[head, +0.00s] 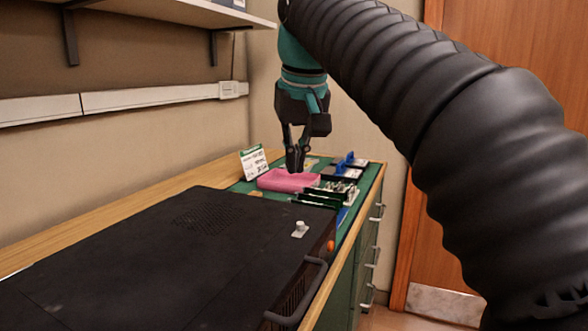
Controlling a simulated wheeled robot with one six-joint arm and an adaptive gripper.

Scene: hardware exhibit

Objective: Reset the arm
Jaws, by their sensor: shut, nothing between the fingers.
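My gripper (295,165) hangs at the end of my arm, pointing down, in the upper middle of the head view. Its dark fingers are shut with nothing between them. The fingertips appear in front of a pink block (272,180) on a green mat (240,187); I cannot tell how high above it they are. My black-sleeved arm (470,110) crosses the right side of the view.
A large black case (150,250) with a front handle (300,300) covers the near bench. Dark circuit boards (318,197), a white card (254,163) and blue-topped parts (346,161) sit farther back. A shelf (170,12) overhangs at upper left. A wooden door (500,45) is at right.

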